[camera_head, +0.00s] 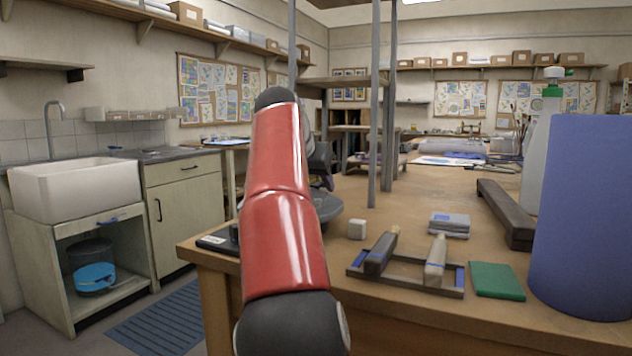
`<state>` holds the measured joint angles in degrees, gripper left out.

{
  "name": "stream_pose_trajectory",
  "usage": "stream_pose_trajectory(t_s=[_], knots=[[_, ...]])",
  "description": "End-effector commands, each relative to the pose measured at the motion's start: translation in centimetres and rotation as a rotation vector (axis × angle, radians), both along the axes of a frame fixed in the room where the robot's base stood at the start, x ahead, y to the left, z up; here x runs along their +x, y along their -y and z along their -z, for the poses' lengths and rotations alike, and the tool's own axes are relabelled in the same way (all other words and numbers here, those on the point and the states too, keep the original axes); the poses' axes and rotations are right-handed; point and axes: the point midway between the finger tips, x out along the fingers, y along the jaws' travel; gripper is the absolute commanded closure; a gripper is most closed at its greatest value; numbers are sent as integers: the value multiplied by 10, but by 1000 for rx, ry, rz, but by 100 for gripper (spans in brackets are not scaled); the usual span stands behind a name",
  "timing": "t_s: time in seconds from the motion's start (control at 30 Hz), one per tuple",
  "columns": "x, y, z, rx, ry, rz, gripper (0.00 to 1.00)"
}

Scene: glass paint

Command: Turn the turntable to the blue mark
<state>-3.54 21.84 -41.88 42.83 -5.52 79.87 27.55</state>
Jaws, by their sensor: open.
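The turntable is a grey disc (332,208) near the left end of the wooden workbench. My red arm covers most of it, and only its right edge shows clearly. The blue mark on it cannot be made out. My gripper (326,182) is mostly hidden behind my arm, just above the right part of the disc. It is open. Its fingertips are not clear, and I cannot tell whether it touches the disc. A dark flat piece with a pale label (213,240) lies at the bench's left edge, partly behind my arm.
A small white block (357,229), a dark rack (447,291) with two handled tools, a grey stack (449,224) and a green pad (496,280) lie right of the turntable. A blue cylinder (585,220) and pale bottle (540,150) stand far right. Metal posts (375,100) rise behind.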

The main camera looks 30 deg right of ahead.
Motion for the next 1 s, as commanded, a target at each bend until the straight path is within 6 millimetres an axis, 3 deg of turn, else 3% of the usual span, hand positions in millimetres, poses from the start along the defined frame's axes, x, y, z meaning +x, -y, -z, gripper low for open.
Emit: stream_pose_trajectory(t_s=[0.27,0.7,1.0], knots=[[-1,-1,-2,-1,1,1,58],[-23,-39,-47,-2,2,1,58],[-28,-48,-55,0,0,0,58]])
